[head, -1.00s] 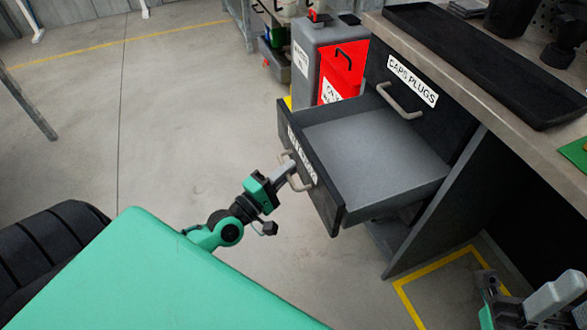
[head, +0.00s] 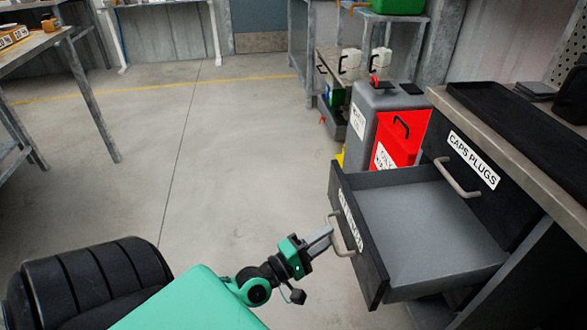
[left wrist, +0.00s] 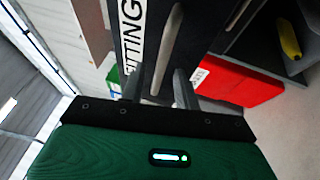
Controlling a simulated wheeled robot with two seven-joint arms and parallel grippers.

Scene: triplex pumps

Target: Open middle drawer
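The open drawer (head: 425,222) is pulled well out of the cabinet, below the shut drawer labelled CAPS PLUGS (head: 472,160). Its grey inside is empty. Its dark front carries a FITTING label, partly cut off in the left wrist view (left wrist: 133,45), and a pale bar handle (head: 338,238). My left gripper (head: 328,238) is at this handle, outside the drawer front. In the left wrist view its two fingers are apart, with the handle (left wrist: 168,45) running between or just beyond them; contact cannot be told. My right gripper is out of view.
A red bin (head: 403,135) and a grey container (head: 375,105) stand behind the open drawer. The worktop (head: 440,97) with a black tray is above the drawers. Open concrete floor (head: 235,150) lies to the left. A table (head: 45,45) stands far left.

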